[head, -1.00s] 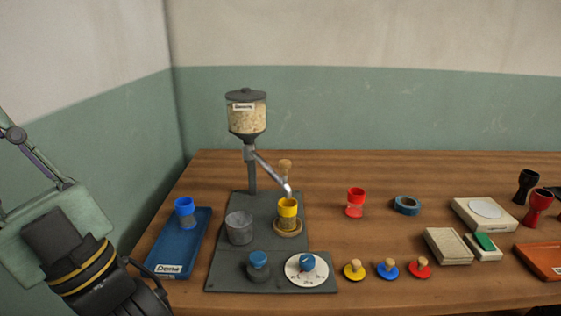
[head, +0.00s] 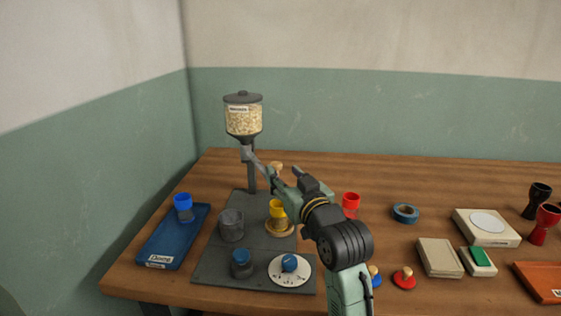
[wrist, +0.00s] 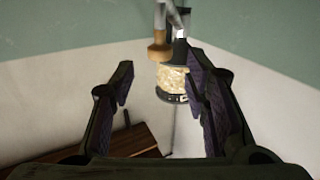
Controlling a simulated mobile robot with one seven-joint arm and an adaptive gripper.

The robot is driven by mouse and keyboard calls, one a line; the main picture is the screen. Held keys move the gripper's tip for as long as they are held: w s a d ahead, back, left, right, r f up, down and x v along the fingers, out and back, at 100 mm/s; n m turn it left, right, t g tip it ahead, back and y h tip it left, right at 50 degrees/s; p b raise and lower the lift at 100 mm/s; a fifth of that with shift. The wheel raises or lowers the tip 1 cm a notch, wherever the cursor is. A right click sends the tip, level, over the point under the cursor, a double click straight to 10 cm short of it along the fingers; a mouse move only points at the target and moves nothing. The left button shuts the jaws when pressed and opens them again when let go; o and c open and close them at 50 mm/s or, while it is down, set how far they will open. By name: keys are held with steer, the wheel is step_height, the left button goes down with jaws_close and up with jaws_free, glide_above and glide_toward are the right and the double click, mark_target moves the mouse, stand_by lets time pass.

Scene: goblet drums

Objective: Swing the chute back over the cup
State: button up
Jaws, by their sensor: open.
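The grey chute (head: 259,163) slopes down to the right from the grain hopper (head: 243,119) on its post. Its lower end is hidden behind my gripper in the head view. A wooden knob (head: 276,167) stands up from the chute; it also shows in the wrist view (wrist: 160,50). The yellow cup (head: 278,209) stands upright on a round wooden coaster on the grey base plate, below my gripper. My gripper (head: 284,180) is open and empty beside the chute. In the wrist view its fingers (wrist: 158,88) are spread, with the knob ahead between them, apart from both.
A grey cup (head: 231,226), a blue knob (head: 241,263) and a white dial (head: 290,270) sit on the base plate. A blue tray (head: 176,238) with a blue-topped cup is at left. A red cup (head: 351,204) and blue tape roll (head: 405,212) stand right of my arm.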

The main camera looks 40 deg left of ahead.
mark_target(278, 166)
steer(key=p+x, duration=0.1)
steer(key=x, duration=0.5)
steer(key=shift+w+a, duration=0.1)
steer(key=shift+a, duration=0.05)
jaws_close()
stand_by(0.4)
